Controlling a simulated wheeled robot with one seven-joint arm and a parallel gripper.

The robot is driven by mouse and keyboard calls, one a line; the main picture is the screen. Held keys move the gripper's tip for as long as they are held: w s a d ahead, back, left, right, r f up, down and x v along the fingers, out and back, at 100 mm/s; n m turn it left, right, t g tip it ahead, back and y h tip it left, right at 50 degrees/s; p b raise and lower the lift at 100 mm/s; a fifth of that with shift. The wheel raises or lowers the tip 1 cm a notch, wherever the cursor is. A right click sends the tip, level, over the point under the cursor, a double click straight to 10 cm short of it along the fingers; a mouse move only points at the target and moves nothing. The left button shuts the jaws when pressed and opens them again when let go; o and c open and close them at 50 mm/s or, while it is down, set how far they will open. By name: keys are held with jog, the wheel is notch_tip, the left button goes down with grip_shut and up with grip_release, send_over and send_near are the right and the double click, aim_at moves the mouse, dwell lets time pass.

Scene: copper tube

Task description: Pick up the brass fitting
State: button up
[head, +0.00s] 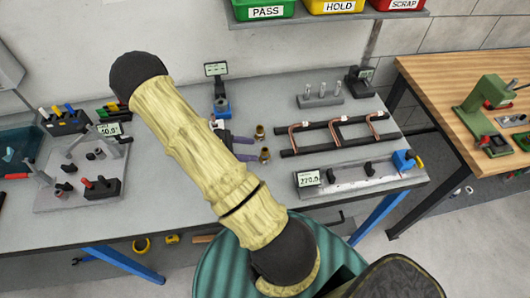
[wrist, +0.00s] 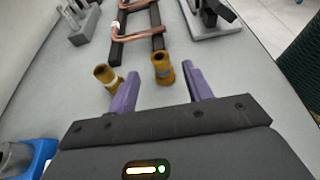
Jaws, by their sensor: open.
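Two brass fittings stand on the grey bench. My gripper (head: 254,148) is low over the bench, to the left of the fittings in the head view. Its purple fingers are open and empty. Contact cannot be told.
A black rack with copper tubes (head: 335,134) lies beyond the fittings. A grey block with metal pins (head: 320,99) stands at the back. A long fixture (head: 355,178) is at the front right. A blue-based device (head: 222,108) stands behind my gripper.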

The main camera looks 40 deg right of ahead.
aim_at(265, 150)
jog(key=shift+s+d+f, duration=0.25)
jog(key=shift+d, duration=0.1)
jog(key=shift+s+d, duration=0.15)
jog(key=shift+d, duration=0.1)
jog(key=p+x, duration=0.2)
jog(key=x, duration=0.2)
jog(key=shift+s+d+f+p, duration=0.15)
jog(key=shift+d+p, duration=0.1)
jog(key=shift+p, duration=0.05)
grip_shut()
notch_tip(265, 150, up, 10)
jog(key=b, duration=0.2)
dwell(0.6)
